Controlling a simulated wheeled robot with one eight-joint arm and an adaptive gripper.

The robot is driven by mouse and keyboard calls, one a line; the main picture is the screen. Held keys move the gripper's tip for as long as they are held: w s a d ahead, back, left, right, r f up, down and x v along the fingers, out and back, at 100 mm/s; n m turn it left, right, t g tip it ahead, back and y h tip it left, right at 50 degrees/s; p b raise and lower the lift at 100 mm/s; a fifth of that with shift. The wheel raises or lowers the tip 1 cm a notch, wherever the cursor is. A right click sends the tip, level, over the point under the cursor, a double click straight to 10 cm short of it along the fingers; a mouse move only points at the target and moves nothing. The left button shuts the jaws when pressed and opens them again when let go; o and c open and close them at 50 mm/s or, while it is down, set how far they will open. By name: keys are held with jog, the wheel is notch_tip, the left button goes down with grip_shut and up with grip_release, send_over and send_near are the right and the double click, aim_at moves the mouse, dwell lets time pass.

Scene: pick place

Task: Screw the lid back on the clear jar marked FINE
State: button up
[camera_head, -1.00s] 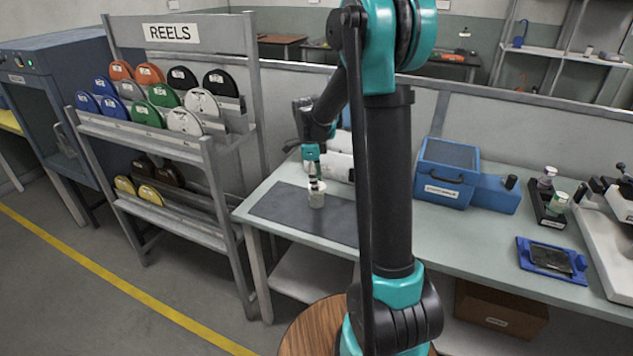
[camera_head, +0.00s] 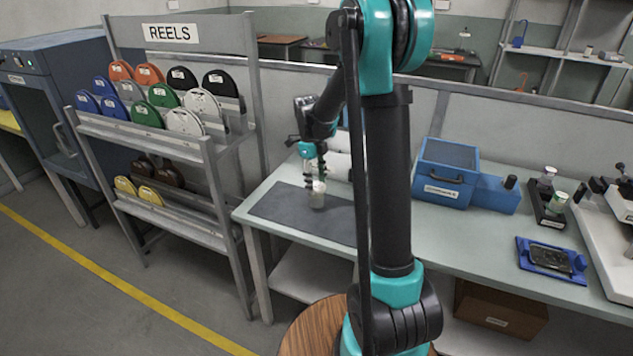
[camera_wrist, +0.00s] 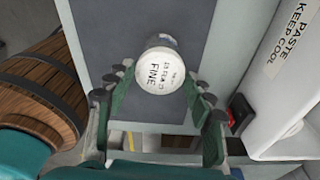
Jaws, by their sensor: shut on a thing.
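The clear jar (camera_head: 318,201) stands upright on the dark grey mat (camera_head: 278,208) on the workbench. My gripper (camera_head: 317,182) is directly above it, pointing down. In the wrist view, my gripper (camera_wrist: 159,74) is shut on the round white lid (camera_wrist: 160,74), whose top reads FINE, with one finger on each side. A sliver of the jar (camera_wrist: 161,38) shows behind the lid, so the lid is over or on the jar's mouth. I cannot tell whether the threads are engaged. The lid hides most of the jar in the wrist view.
A white machine labelled PASTE KEEP COOL (camera_wrist: 283,60) stands close beside the mat. A blue box (camera_head: 445,172), a dark tray with small jars (camera_head: 548,213) and a blue tray (camera_head: 553,260) are farther right. The REELS rack (camera_head: 180,130) stands left of the bench.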

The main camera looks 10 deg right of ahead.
jog(key=m, duration=0.3)
jog(key=m, duration=0.4)
jog(key=shift+w+d+y, duration=0.1)
jog(key=shift+y, duration=0.3)
jog(key=o, duration=1)
jog(key=shift+c, duration=0.3)
jog(key=shift+c, duration=0.8)
jog(key=shift+r, duration=0.2)
